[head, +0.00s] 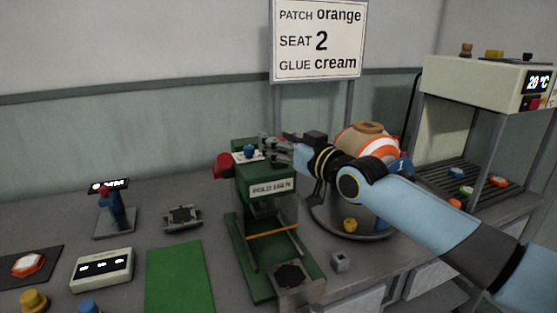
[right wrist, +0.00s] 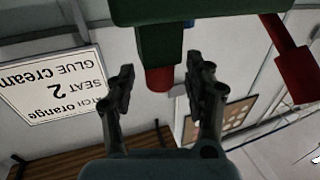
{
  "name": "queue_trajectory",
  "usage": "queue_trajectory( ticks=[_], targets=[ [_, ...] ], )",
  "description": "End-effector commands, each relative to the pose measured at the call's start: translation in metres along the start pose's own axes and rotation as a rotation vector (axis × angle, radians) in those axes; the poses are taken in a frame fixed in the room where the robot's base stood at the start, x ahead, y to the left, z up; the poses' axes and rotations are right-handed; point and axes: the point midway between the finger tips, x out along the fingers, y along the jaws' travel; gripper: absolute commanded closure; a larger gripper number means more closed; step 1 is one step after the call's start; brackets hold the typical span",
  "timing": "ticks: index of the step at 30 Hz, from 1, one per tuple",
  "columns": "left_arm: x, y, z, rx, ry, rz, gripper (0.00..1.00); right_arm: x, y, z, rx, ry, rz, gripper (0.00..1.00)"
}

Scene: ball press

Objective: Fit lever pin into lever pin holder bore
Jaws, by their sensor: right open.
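The green press (head: 262,195) stands at the middle of the bench. My right gripper (head: 268,146) is at the top of the press, on its right side, with the fingers pointing left. In the right wrist view its two fingers (right wrist: 160,90) are spread apart. A short red cylinder (right wrist: 160,78) sticks out of a green block (right wrist: 160,42) between and beyond the fingertips, apparently clear of both. I cannot tell whether it is the lever pin. A blue knob (head: 250,150) sits on the press top. The holder bore is not discernible. My left gripper is out of view.
A red handle end (head: 223,165) juts from the press's left side; a red arm (right wrist: 294,72) shows in the wrist view. A round drum machine (head: 352,220) stands close on the right, under my right arm. A sign (head: 318,40) stands behind. A green mat (head: 180,278) lies front left.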

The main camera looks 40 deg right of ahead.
Motion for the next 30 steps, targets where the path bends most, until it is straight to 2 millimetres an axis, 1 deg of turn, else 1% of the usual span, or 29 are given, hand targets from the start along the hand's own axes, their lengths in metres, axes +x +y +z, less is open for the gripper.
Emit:
queue_trajectory(
  ticks=[1, 8, 11, 18, 20, 21, 30],
  targets=[
    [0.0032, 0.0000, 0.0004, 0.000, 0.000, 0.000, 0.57, 0.0030, 0.0000, 0.0012, 0.000, 0.000, 0.000, 0.47],
    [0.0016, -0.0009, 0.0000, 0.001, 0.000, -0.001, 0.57, 0.0039, -0.0001, -0.0008, -0.001, -0.002, -0.001, 0.47],
    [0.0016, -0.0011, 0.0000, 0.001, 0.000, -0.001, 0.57, 0.0038, -0.0001, -0.0008, 0.000, -0.001, -0.001, 0.59],
    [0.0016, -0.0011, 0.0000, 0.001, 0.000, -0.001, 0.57, 0.0037, -0.0001, -0.0005, 0.000, -0.001, -0.001, 0.90],
    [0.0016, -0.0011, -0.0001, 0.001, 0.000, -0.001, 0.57, 0.0037, -0.0001, -0.0005, 0.000, -0.001, -0.001, 0.98],
    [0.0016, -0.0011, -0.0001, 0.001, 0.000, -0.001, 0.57, 0.0037, -0.0001, -0.0004, 0.000, -0.002, -0.001, 1.00],
    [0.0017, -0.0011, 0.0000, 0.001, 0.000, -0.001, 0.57, 0.0035, -0.0001, -0.0001, 0.000, -0.002, 0.000, 1.00]
  ],
)
